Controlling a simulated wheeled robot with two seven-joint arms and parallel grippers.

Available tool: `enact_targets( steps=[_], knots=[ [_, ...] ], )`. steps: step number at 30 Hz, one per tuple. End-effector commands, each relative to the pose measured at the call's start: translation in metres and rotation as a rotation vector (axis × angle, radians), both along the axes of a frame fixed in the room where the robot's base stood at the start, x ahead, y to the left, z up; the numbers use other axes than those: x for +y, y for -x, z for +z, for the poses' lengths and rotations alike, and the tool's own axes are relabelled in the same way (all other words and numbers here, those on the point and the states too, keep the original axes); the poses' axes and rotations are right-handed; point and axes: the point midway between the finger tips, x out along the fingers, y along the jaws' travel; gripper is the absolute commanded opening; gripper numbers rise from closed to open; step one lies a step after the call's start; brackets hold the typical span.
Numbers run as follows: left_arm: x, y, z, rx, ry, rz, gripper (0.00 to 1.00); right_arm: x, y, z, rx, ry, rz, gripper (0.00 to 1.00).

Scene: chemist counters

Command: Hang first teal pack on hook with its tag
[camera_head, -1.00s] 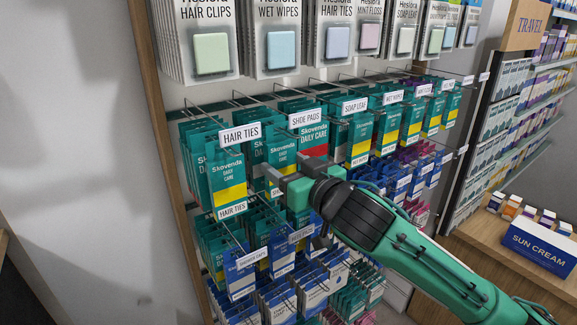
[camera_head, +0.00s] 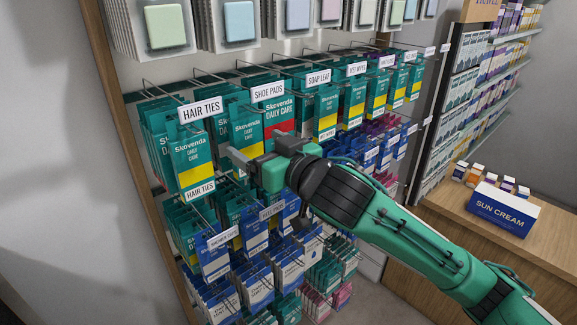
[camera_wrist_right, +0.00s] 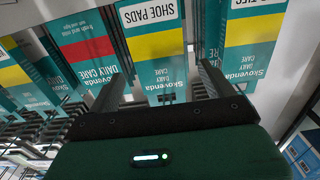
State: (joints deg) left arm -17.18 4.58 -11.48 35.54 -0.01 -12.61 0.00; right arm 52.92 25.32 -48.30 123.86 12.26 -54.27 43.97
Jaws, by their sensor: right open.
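A teal pack with a yellow band (camera_head: 247,132) hangs on the wall rack, just behind my right gripper (camera_head: 243,159). In the right wrist view, which is upside down, this yellow-banded pack (camera_wrist_right: 156,48) bears a SHOE PADS label and shows between the two open fingers (camera_wrist_right: 160,90). I cannot tell whether they touch it. A SHOE PADS tag (camera_head: 268,91) sits above it, beside a red-banded teal pack (camera_head: 278,118). To the left, a HAIR TIES tag (camera_head: 200,109) sits above another teal pack (camera_head: 191,155). My left gripper is out of view.
More teal packs (camera_head: 326,107) fill the row to the right, with hook wires between them. Blue packs (camera_head: 214,258) hang below, and large blister cards (camera_head: 165,27) above. A wooden side panel (camera_head: 111,110) bounds the rack at left. A SUN CREAM box (camera_head: 502,212) stands on the counter.

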Motion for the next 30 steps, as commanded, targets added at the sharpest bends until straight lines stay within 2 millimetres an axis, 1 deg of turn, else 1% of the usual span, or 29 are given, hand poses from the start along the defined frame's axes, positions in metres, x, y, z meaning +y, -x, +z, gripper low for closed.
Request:
enact_targets(
  steps=[1,3,9,12,15,20,23,26,29,30],
  knots=[
    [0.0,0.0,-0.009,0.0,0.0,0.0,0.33,-0.006,0.009,-0.005,-0.002,0.0,0.001,0.85],
    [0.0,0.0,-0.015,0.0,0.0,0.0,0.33,-0.015,0.022,-0.005,-0.003,-0.001,0.001,0.85],
    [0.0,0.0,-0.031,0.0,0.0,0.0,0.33,-0.042,0.058,-0.005,-0.003,0.0,0.001,0.85],
    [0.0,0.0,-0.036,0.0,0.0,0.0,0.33,-0.053,0.073,-0.004,-0.003,0.002,0.0,0.85],
    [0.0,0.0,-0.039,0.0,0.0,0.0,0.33,-0.061,0.084,-0.002,-0.002,0.0,0.001,0.85],
    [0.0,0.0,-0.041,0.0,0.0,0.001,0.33,-0.067,0.092,-0.003,0.002,0.0,-0.001,0.85],
    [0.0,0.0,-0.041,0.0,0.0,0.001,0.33,-0.07,0.092,-0.014,0.023,0.003,-0.012,0.85],
    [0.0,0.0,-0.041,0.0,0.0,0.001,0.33,-0.074,0.088,-0.036,0.064,0.009,-0.035,0.85],
    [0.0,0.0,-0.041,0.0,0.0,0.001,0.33,-0.081,0.085,-0.066,0.12,0.022,-0.07,0.85],
    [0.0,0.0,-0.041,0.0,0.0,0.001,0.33,-0.085,0.084,-0.079,0.143,0.029,-0.086,0.85]
  ],
)
